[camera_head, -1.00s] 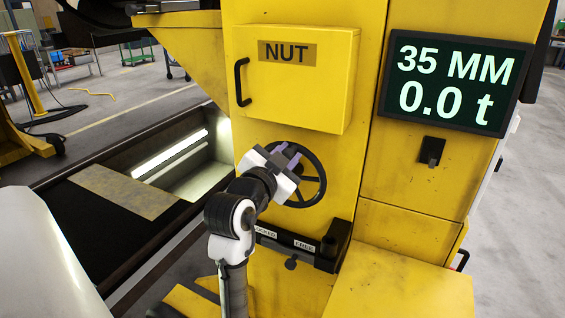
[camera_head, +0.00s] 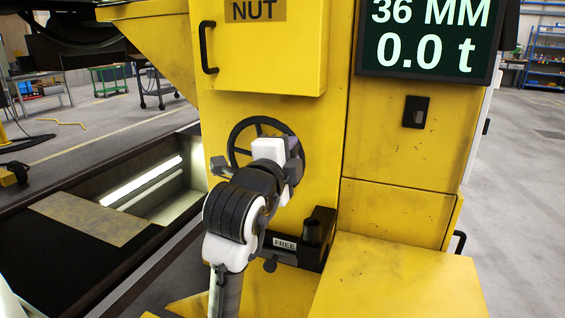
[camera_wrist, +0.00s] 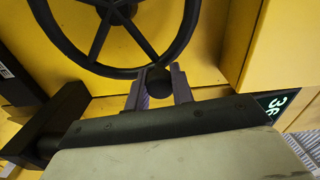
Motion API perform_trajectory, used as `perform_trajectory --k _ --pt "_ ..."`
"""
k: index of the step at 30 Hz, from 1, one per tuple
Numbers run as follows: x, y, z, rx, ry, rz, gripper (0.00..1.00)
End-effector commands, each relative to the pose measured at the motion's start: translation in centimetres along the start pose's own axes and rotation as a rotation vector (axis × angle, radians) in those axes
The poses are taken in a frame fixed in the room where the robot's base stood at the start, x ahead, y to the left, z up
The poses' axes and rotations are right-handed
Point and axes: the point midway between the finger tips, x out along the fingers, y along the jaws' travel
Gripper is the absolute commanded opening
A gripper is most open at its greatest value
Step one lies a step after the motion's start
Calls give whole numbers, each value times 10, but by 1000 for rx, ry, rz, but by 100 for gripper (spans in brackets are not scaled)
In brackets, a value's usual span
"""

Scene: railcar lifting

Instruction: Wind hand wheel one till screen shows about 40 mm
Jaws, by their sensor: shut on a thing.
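The black spoked hand wheel (camera_head: 240,131) is on the yellow machine front, below the NUT box. My gripper (camera_head: 291,150) is at the wheel's right side and covers part of it. In the wrist view my gripper (camera_wrist: 159,88) has its two grey fingers shut on the wheel's dark round knob (camera_wrist: 159,74), beside the rim (camera_wrist: 66,57). The screen (camera_head: 428,40) reads 36 MM and 0.0 t. A corner of the screen (camera_wrist: 284,103) also shows in the wrist view.
The yellow NUT box (camera_head: 262,50) juts out just above the wheel. A black bracket (camera_head: 318,232) with a FREE label (camera_head: 284,244) sits below. A small black switch (camera_head: 416,112) is under the screen. An open pit (camera_head: 160,192) lies at left.

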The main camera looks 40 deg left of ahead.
Motion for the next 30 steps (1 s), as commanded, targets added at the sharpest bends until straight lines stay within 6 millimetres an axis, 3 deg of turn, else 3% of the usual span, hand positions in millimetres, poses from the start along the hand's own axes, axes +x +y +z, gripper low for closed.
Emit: perform_trajectory --k 1,12,30 --pt "0 10 0 39 -1 0 0" --pt "0 24 -5 259 -1 1 0" --pt "0 27 -6 326 -1 1 0"
